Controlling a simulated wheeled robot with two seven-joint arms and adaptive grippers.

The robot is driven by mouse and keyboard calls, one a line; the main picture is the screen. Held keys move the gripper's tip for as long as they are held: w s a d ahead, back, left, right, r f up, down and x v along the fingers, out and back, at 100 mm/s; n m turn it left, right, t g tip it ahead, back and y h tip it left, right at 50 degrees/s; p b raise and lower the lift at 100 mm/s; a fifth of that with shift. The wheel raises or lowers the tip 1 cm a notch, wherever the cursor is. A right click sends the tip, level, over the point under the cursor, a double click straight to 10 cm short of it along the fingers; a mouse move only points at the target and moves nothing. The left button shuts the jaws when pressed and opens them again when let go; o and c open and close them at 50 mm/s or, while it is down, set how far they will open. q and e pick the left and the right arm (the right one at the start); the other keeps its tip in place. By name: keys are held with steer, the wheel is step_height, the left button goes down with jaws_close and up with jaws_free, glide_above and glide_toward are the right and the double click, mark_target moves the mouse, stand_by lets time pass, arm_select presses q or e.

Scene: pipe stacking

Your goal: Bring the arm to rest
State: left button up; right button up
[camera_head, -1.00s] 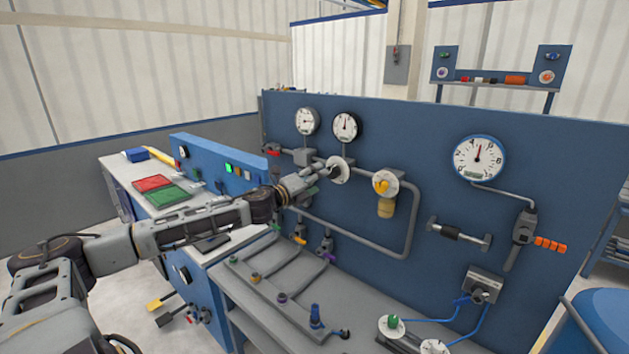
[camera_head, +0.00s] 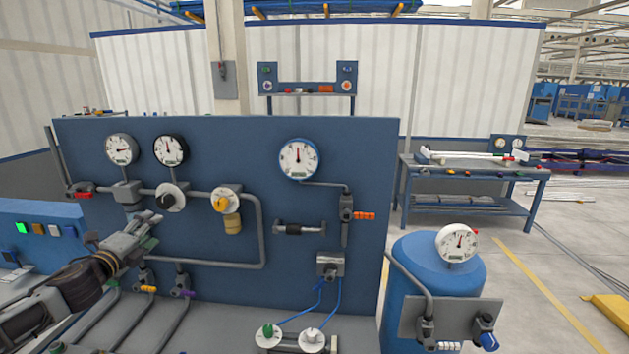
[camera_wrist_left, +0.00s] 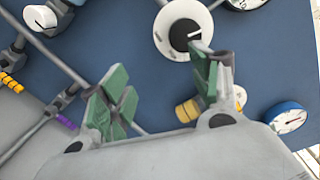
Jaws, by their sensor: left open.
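My left arm (camera_head: 35,315) comes in from the lower left of the head view. Its left gripper (camera_head: 148,230) is open and empty, in front of the blue panel (camera_head: 285,225). It shows below and left of the round knob with a white dial plate (camera_head: 170,197) and is apart from it. In the left wrist view, the two green-padded fingers of the left gripper (camera_wrist_left: 162,85) are spread wide with nothing between them. The knob (camera_wrist_left: 184,30) shows beyond the fingers there. My right gripper is in neither view.
Gauges (camera_head: 299,159), grey pipes (camera_head: 215,264) and a yellow-capped valve (camera_head: 226,202) stick out from the panel. A grey bench top with pipes lies below the gripper. A blue tank (camera_head: 440,262) stands at right. Open floor (camera_head: 535,255) lies beyond it.

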arm_select(q)
steer(key=s+d+f+n+g+y, duration=0.25)
steer(key=s+d+f+n, duration=0.35)
steer(key=f, duration=0.6)
steer(key=s+d+f+n+g+y, duration=0.1)
steer(key=s+d+f+n+g, duration=0.45)
steer(key=f, duration=0.65)
steer(key=s+d+f+n+g+h, duration=0.1)
steer(key=s+d+f+n+g, duration=0.2)
steer(key=s, duration=0.5)
steer(key=s+d+f+n+g+h, duration=0.1)
steer(key=s+d+f+n, duration=0.15)
steer(key=s+d, duration=0.4)
steer(key=s+d+f+n+g+h, duration=0.1)
steer(key=s+d+f+n+g, duration=0.2)
steer(key=s, duration=0.5)
step_height(320, 180, down, 33)
steer(key=s, duration=0.3)
steer(key=s+a+f, duration=0.2)
steer(key=s+f, duration=0.8)
steer(key=s, duration=0.1)
steer(key=s+a+f+g+b, duration=0.1)
steer(key=s+f, duration=0.9)
steer(key=s, duration=0.1)
steer(key=shift+a+f, duration=0.3)
steer(key=shift+a, duration=0.1)
steer(key=shift+s, duration=0.1)
